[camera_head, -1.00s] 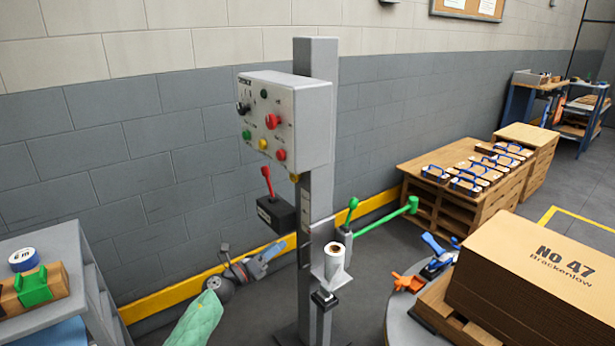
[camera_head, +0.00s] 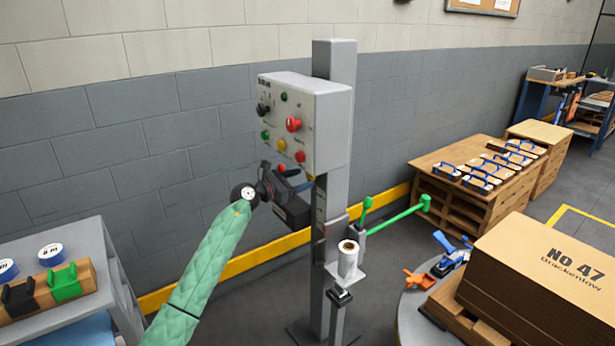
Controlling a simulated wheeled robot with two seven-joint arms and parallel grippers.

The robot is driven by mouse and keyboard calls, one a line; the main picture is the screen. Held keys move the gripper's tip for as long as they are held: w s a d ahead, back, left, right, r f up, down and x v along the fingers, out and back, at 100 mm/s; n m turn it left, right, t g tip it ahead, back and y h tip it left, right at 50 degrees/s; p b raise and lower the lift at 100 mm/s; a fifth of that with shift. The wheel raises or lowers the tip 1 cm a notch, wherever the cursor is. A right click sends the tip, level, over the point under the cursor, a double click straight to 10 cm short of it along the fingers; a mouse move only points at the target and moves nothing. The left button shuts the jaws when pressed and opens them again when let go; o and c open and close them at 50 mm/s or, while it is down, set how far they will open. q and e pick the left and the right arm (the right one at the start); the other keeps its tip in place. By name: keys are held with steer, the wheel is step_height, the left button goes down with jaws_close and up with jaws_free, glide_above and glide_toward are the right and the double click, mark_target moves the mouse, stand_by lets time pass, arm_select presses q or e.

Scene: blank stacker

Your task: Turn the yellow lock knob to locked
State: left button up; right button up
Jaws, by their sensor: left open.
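The grey control box (camera_head: 325,130) is mounted on the grey post and carries several buttons and knobs on its front. A small yellow round control (camera_head: 281,145) sits low on that face. The yellow piece under the box's lower edge, seen earlier, is hard to make out beside my gripper, so I cannot tell which yellow part is the lock knob or how it is turned. My left gripper (camera_head: 296,180) is open, just below the box's front, and appears empty. My right gripper is out of view.
A red knob (camera_head: 293,125) and a black knob (camera_head: 263,110) are close by on the box. A large carton (camera_head: 550,275) stands at right, a grey shelf (camera_head: 75,235) at left.

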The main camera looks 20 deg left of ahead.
arm_select(q)
steer(key=shift+x, duration=1.45)
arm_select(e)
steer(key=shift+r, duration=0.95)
